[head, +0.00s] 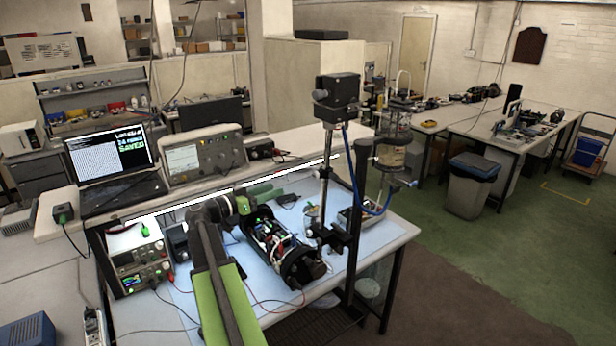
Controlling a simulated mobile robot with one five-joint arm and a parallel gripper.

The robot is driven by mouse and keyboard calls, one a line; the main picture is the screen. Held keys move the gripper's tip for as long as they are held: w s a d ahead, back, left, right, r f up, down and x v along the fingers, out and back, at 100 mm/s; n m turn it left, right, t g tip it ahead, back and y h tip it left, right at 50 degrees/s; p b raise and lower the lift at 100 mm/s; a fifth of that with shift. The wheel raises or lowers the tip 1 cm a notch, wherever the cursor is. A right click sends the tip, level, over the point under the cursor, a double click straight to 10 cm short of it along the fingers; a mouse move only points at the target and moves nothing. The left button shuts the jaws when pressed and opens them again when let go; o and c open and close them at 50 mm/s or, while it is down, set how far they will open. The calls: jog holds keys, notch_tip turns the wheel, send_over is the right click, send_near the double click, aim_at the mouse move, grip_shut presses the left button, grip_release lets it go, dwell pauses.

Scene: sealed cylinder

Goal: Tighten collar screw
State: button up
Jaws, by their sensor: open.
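A dark cylinder (262,222) lies on the blue mat on the bench, with wiring and small green lights showing in its open side. Its near end has a black round collar (299,265). The collar screw is too small to make out. My green and black arm reaches up from the bottom of the picture and bends right at the top. My gripper (246,205) is at the far left end of the cylinder, away from the collar. It is open, small in view and partly hidden by my wrist. I cannot tell whether it touches the cylinder.
A black stand (354,220) with a boxed head (337,98) rises just right of the cylinder. Power supplies (140,262) stand left of my arm, with loose cables across the blue mat (185,300). A laptop (112,165) and an instrument (203,155) stand behind.

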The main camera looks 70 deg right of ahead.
aim_at(314, 175)
jog(key=x, duration=1.5)
jog(key=shift+d, duration=0.25)
grip_shut()
jog(key=shift+s+a+f, duration=0.1)
jog(key=shift+a, duration=0.05)
